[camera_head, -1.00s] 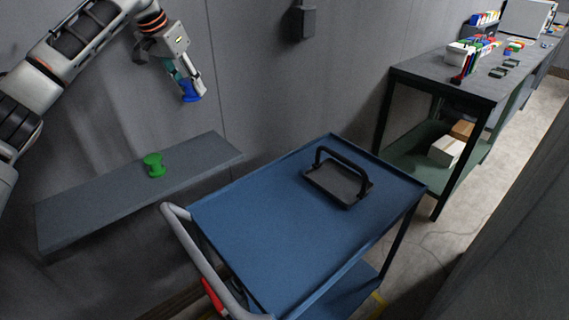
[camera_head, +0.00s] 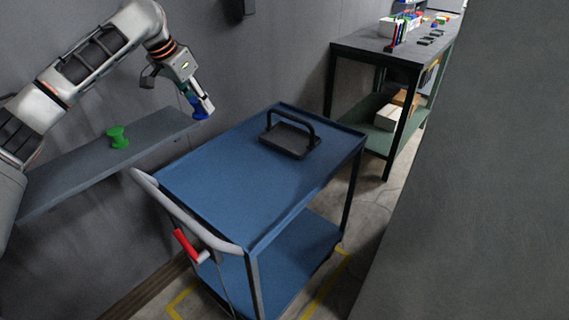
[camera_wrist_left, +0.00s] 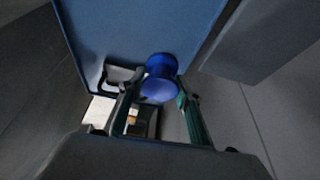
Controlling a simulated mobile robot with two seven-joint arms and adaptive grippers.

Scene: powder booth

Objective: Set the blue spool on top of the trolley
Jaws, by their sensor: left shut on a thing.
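The blue spool (camera_head: 199,111) is held in my left gripper (camera_head: 197,103), above the far left edge of the trolley or the end of the shelf; the exact spot is hard to tell. In the left wrist view the spool (camera_wrist_left: 160,78) sits between the fingers of the gripper (camera_wrist_left: 152,100), with the blue trolley behind it. The trolley (camera_head: 225,185) has a blue top with a raised rim and a grey handle at its left end. My right gripper does not show.
A black tray with a handle (camera_head: 288,140) stands on the trolley's far part; the nearer top is bare. A green spool (camera_head: 118,137) stands on the grey wall shelf (camera_head: 70,170). A workbench (camera_head: 385,50) is behind. A grey panel (camera_head: 470,200) fills the right side.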

